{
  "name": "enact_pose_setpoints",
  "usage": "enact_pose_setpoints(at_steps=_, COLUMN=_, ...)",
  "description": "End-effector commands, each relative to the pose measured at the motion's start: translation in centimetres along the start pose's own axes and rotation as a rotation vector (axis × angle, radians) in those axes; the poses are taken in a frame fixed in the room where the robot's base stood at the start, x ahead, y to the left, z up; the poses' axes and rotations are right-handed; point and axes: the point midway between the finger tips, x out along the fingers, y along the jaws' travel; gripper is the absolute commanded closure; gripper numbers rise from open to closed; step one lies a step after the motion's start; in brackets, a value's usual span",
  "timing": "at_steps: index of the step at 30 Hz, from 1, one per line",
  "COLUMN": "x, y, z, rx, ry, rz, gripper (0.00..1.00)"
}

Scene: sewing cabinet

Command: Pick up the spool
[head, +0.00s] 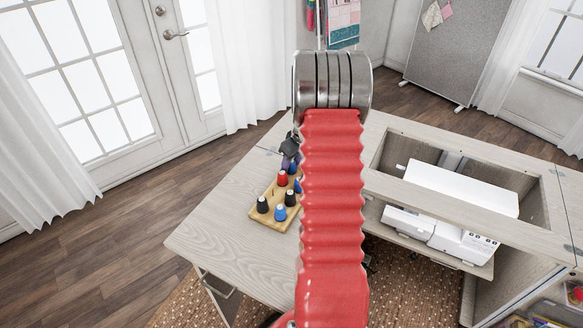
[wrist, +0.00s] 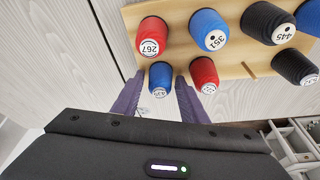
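Several thread spools stand on a wooden spool rack (head: 271,222), also in the wrist view (wrist: 240,72). In the wrist view a small-looking blue spool (wrist: 160,76) lies between the two purple fingers of my gripper (wrist: 160,84). The fingers are apart, with a slim gap visible on each side of it. A red spool (wrist: 204,74) is just right of the right finger. Larger in view are a red spool marked 267 (wrist: 152,36), a blue one marked 351 (wrist: 208,28) and black ones (wrist: 268,20). In the head view my arm hides most of the gripper.
The rack stands on a pale wooden cabinet top (head: 225,225), with free surface left and in front of it. A white sewing machine (head: 440,225) sits in the cabinet opening at right. A grey board (head: 455,50) stands behind.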

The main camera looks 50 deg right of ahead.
Motion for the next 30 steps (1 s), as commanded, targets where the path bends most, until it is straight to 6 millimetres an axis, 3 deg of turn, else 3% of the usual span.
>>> enact_pose_setpoints(at_steps=3, x=0.0, y=0.0, z=0.0, rx=0.0, ry=0.0, rz=0.0, gripper=0.61)
enact_pose_setpoints(at_steps=16, x=0.0, y=0.0, z=0.0, rx=0.0, ry=0.0, rz=0.0, gripper=0.91)
enact_pose_setpoints(at_steps=25, x=-0.2, y=0.1, z=0.0, rx=0.001, ry=0.001, rz=0.001, gripper=0.92)
enact_pose_setpoints(at_steps=30, x=-1.5, y=0.1, z=-0.5, rx=0.0, ry=0.002, rz=0.002, gripper=0.92)
